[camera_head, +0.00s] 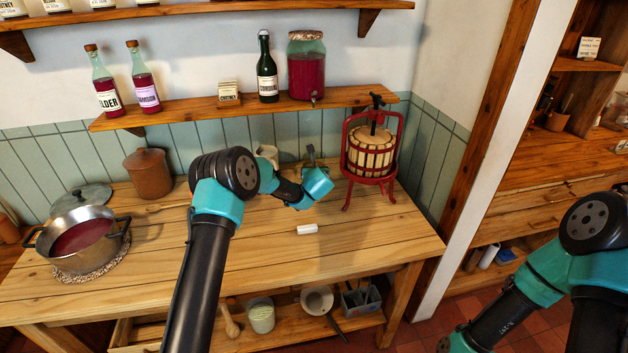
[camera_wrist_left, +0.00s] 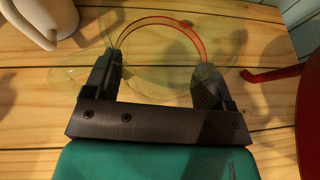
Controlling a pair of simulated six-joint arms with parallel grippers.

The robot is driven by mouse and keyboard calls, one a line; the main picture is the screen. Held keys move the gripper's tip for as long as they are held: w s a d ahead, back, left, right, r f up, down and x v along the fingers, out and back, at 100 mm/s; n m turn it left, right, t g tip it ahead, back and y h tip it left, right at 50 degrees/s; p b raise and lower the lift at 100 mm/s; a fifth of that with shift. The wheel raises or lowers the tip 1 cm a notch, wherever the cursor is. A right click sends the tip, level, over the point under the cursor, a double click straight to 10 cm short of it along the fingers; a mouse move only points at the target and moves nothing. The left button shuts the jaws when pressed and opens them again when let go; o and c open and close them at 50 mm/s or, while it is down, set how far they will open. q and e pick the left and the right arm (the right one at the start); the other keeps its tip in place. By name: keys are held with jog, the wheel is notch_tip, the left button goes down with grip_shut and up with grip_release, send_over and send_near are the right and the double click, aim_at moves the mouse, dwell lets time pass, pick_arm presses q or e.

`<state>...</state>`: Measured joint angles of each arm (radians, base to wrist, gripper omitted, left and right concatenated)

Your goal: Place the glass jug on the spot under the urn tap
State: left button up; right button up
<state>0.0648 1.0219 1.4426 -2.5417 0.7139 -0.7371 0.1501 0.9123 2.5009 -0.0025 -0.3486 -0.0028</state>
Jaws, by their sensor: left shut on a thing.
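My left gripper (camera_wrist_left: 160,85) is shut on the clear glass jug (camera_wrist_left: 175,75), with one finger on each side of it. The wrist view looks down on the jug over the planks; a red curved line shows at it, and I cannot tell whether this is its rim or a mark beneath. In the head view my left wrist hides most of the jug and the fingers. The urn (camera_head: 307,70), a glass jar of red liquid, stands on the wall shelf, its tap (camera_head: 313,99) above that part of the table. My right gripper is out of view.
A red fruit press (camera_head: 370,155) stands close to the right of my left gripper. A white mug (camera_wrist_left: 35,20) is to its left. A small white cylinder (camera_head: 307,229) lies in front on the table (camera_head: 350,245). A pot (camera_head: 82,240) stands far left.

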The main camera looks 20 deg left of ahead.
pick_arm(q)
jog(key=shift+w+f, duration=0.1)
jog(key=shift+f, duration=1.65)
jog(key=shift+f, duration=0.1)
jog(key=o, duration=1)
jog(key=shift+o, duration=0.2)
jog(key=v, duration=1.2)
jog(key=v, duration=1.7)
jog(key=shift+r, duration=0.25)
